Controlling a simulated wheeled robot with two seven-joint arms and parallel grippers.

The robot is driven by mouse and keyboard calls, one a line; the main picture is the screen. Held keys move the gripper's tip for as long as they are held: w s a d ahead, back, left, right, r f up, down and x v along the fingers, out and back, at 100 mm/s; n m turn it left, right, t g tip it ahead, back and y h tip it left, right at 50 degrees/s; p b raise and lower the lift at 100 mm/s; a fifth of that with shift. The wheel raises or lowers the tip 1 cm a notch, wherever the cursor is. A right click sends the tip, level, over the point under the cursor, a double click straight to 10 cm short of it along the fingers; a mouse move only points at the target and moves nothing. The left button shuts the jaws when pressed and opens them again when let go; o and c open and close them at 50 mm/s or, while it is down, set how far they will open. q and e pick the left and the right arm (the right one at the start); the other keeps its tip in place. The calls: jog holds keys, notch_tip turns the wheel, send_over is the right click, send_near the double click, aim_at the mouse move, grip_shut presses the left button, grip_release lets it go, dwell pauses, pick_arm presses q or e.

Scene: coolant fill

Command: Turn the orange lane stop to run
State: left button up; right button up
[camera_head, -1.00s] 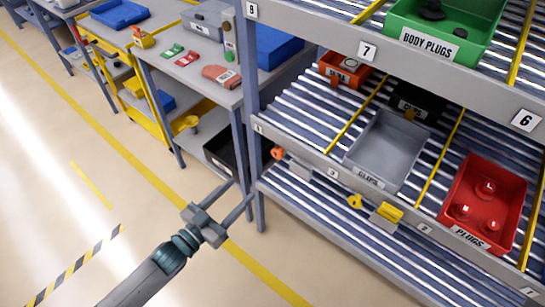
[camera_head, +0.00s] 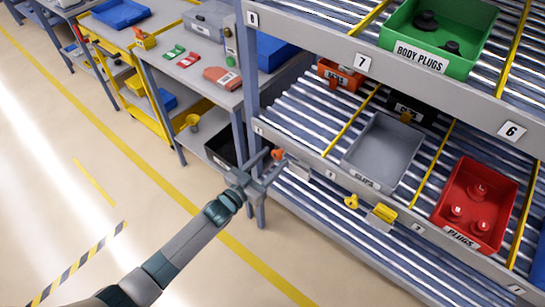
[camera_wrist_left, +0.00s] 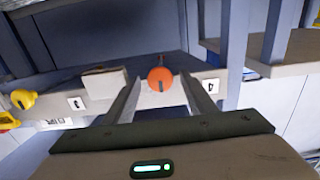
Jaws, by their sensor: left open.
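The orange lane stop (camera_head: 277,154) is a round knob at the left end of the rack's lower front rail in the head view. My left gripper (camera_head: 277,159) is open at the knob. In the left wrist view the two fingertips of the left gripper (camera_wrist_left: 161,83) stand on either side of the knob, with gaps. I cannot tell whether the tips reach past its face. My right gripper is not in view.
A pale block (camera_wrist_left: 105,83) sits beside the knob on the rail. A yellow knob (camera_head: 351,202) is farther right. A grey bin (camera_head: 383,150) and a red bin (camera_head: 476,203) lie on the rollers. A rack post (camera_head: 252,80) and workbench (camera_head: 195,68) are left. The floor is clear.

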pick_arm(q)
jog(key=shift+w+d, duration=0.25)
jog(key=shift+w, duration=0.1)
grip_shut()
